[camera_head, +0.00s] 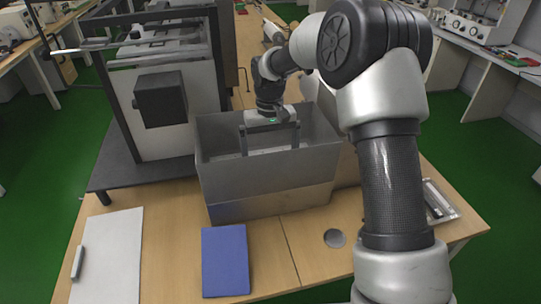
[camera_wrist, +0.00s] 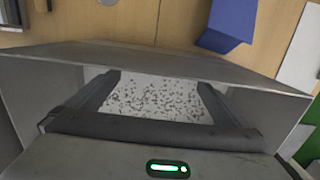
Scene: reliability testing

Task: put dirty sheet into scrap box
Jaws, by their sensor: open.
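The scrap box is most likely the open grey metal box (camera_head: 265,185) in the middle of the table. Its wall (camera_wrist: 160,58) also crosses the wrist view. My gripper (camera_head: 270,148) is open, pointing down into the box, with its fingers spread wide. In the wrist view, a pale sheet with dark speckles (camera_wrist: 155,98), which looks like the dirty sheet, shows between and beyond the fingers, inside the box. Only a pale strip shows inside the box in the head view. I cannot tell whether the fingers touch the sheet.
A blue flat block (camera_head: 225,260) and a white board (camera_head: 112,255) lie in front of the box. A round grey disc (camera_head: 335,238) lies at the right front. A framed machine with a black box (camera_head: 160,98) stands close on the left. A tray (camera_head: 438,200) sits at the right edge.

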